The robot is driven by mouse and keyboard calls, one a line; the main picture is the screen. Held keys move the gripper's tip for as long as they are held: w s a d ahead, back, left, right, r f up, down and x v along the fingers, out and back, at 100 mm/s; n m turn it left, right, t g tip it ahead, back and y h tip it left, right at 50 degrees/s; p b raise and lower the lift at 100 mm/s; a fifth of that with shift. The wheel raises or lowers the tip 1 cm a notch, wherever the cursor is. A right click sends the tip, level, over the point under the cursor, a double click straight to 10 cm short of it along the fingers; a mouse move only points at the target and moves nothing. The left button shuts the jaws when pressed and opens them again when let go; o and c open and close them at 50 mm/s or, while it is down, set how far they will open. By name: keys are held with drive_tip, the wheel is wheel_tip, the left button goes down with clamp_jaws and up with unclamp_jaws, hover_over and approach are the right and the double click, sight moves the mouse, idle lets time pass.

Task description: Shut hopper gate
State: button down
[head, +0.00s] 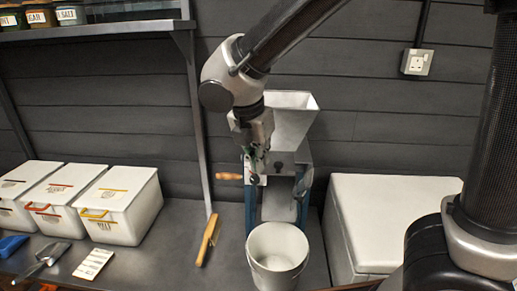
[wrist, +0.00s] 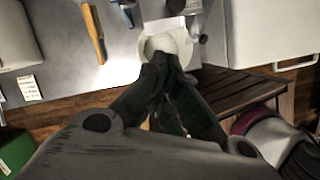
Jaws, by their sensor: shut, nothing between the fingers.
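The hopper (head: 294,118) is a pale flared funnel on a blue-sided mill frame (head: 252,206) at the back of the counter. A wooden handle (head: 229,176) sticks out to its left. A dark round knob (head: 254,179) shows on the front below the hopper; I cannot tell whether it belongs to the gate. My gripper (head: 257,160) is shut and empty, pointing down in front of the mill's upper part. It also shows in the wrist view (wrist: 172,65), over the white bucket (wrist: 168,40). My gripper and wrist hide part of the mill front, and the gate's position is unclear.
The white bucket (head: 277,255) stands below the mill chute. A wooden-handled brush (head: 207,240) lies to its left, with lidded bins (head: 118,203) farther left. A large white box (head: 372,225) stands close on the right. A shelf post (head: 194,120) rises behind the brush.

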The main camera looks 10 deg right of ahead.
sight(273, 172)
drive_tip(key=w+d+f, duration=0.3)
drive_tip(key=w+f, duration=0.1)
drive_tip(key=f, duration=0.1)
drive_tip(key=shift+d, duration=0.15)
drive_tip(key=shift+w, duration=0.1)
drive_tip(key=shift+w+d, duration=0.25)
drive_tip(key=shift+w, duration=1)
